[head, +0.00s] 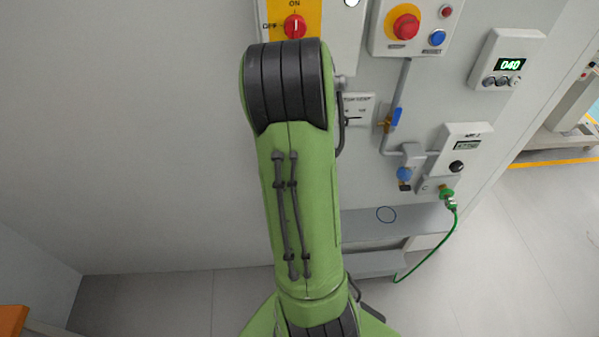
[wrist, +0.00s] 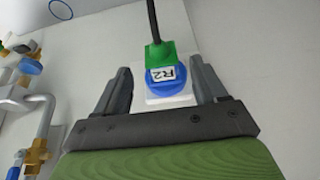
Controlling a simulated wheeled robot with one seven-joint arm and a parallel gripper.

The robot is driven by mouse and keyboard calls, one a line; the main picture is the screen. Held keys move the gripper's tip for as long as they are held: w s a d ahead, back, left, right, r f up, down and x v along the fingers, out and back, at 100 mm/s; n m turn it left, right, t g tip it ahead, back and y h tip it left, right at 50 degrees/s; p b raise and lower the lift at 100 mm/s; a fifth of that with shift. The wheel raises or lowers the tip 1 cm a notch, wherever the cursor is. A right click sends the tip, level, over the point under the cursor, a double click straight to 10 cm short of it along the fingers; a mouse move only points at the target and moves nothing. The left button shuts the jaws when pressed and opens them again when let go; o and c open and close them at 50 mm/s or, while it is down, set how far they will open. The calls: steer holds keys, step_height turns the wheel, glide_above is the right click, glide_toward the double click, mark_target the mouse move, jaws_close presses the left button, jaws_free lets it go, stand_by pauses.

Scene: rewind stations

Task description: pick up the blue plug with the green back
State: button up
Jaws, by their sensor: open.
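My gripper (wrist: 161,66) is open, with one dark finger on each side of the plug. A gap shows between each finger and the plug, so it is not gripped. In the head view the plug and my gripper are hidden behind my green arm.
The head view shows a panel with a red knob (head: 294,27), a red button (head: 404,27), a display reading 040 (head: 510,65) and a blue-handled valve (head: 396,118). A green connector (head: 446,193) with a green cable hangs at right.

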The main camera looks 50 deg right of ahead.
steer(key=x, duration=0.3)
steer(key=shift+w+f, duration=0.2)
steer(key=shift+w, duration=0.05)
steer(key=shift+s+r, duration=0.1)
steer(key=shift+c, duration=1.4)
steer(key=c, duration=0.8)
steer(key=shift+c, duration=0.2)
steer(key=shift+r, duration=0.15)
